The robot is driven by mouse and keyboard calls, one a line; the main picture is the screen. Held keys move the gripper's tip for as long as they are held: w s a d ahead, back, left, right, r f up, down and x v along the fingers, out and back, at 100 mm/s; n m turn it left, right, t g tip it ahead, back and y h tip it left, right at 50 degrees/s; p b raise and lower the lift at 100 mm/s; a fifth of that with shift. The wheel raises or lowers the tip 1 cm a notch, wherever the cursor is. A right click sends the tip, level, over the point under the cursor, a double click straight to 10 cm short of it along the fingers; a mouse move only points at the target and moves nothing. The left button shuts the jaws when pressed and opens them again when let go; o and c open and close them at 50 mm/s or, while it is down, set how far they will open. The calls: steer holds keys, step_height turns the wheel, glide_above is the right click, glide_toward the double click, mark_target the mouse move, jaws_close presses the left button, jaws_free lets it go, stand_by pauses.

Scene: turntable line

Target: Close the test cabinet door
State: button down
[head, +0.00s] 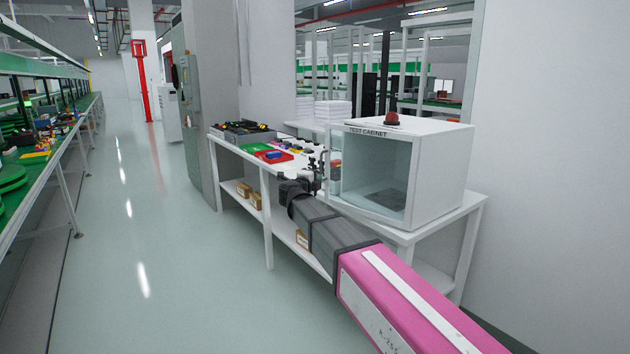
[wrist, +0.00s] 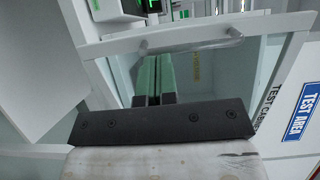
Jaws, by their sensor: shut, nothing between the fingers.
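The test cabinet (head: 438,180) is a white box with a dark mat inside, standing on the white table at the right. In the wrist view, a glass-paned door with a white frame (wrist: 108,46) and a pale bar handle (wrist: 192,45) fills the upper middle. In the head view the door is hard to make out at the cabinet's left front; its exact angle cannot be told. My gripper (head: 320,163) is by the cabinet's left front edge. In the wrist view its green fingers (wrist: 153,60) are together and empty, their tips close to the handle; contact cannot be told.
A red beacon (head: 392,119) sits on the cabinet. Red (head: 273,157) and green (head: 257,147) trays and a grey tool tray (head: 240,133) are on the table to the left. Small boxes (head: 256,200) are on its lower shelf. The aisle floor (head: 140,230) is clear.

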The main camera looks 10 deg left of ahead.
mark_target(327, 173)
steer(key=w+d+h, duration=0.1)
steer(key=w, duration=0.2)
steer(key=w+d+m+h, duration=0.1)
steer(key=w, duration=0.2)
steer(key=w+d+m+g, duration=0.1)
steer(key=w, duration=0.2)
steer(key=shift+d+h, duration=0.15)
steer(key=shift+h, duration=0.25)
steer(key=shift+w+d, duration=0.15)
steer(key=shift+d, duration=0.1)
steer(key=shift+w+d+h, duration=0.1)
steer(key=shift+h, duration=0.2)
